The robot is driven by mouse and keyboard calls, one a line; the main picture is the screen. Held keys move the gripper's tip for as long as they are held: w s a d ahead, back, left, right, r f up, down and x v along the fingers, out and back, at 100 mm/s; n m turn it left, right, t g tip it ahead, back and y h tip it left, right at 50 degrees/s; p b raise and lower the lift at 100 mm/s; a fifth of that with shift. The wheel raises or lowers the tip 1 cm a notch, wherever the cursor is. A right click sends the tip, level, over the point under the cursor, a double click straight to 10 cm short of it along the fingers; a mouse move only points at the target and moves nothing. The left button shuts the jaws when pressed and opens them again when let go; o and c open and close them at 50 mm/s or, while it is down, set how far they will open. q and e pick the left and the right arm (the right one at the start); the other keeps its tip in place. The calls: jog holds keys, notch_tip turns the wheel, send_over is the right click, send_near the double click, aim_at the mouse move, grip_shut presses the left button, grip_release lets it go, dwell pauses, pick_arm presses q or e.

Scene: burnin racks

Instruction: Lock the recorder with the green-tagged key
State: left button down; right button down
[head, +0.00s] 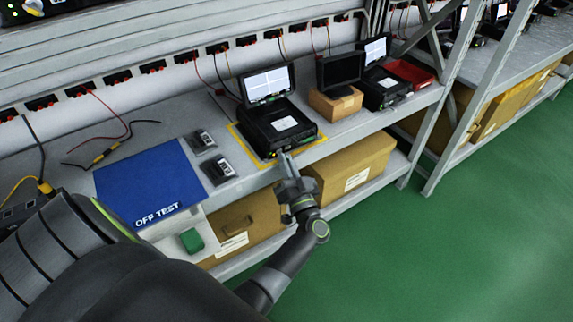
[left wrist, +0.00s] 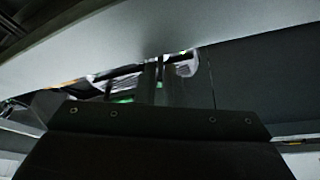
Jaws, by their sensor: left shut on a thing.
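The black recorder (head: 280,126) with a lit screen (head: 268,84) stands inside a yellow outline on the shelf. My left gripper (head: 284,162) is at the recorder's front face, near its lower front edge. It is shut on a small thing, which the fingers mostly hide. In the left wrist view the fingers (left wrist: 158,82) show dark and blurred, with a green patch (left wrist: 123,100) beside them that fits the key's tag. I cannot tell whether the key is in the lock. My right gripper is not in view.
A blue OFF TEST mat (head: 150,180) and two small dark labelled units (head: 210,154) lie left of the recorder. A cardboard box (head: 335,103) with a monitor, another recorder (head: 382,90) and a red tray (head: 410,74) stand right. Cardboard boxes (head: 350,165) fill the lower shelf.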

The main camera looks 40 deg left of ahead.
pick_arm(q)
jog(key=shift+w+d+r+n+g+y+b, duration=0.15)
jog(key=shift+n+g+y+b, duration=0.3)
jog(key=shift+n+g+b, duration=2.05)
jog(key=shift+w+a+f+n+g+y+p, duration=0.15)
jog(key=shift+n+g+y, duration=0.55)
jog(key=shift+n, duration=3.8)
jog(key=shift+w+d+r+n+g+y+b, duration=0.2)
jog(key=shift+n+g+b, duration=1.3)
jog(key=shift+n, duration=2)
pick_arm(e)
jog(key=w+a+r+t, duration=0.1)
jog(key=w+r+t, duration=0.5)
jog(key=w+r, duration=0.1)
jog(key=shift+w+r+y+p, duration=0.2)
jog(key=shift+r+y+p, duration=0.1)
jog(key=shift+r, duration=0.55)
pick_arm(q)
jog(key=shift+s+f+g, duration=0.1)
jog(key=shift+g, duration=0.2)
jog(key=c, duration=1.9)
grip_release()
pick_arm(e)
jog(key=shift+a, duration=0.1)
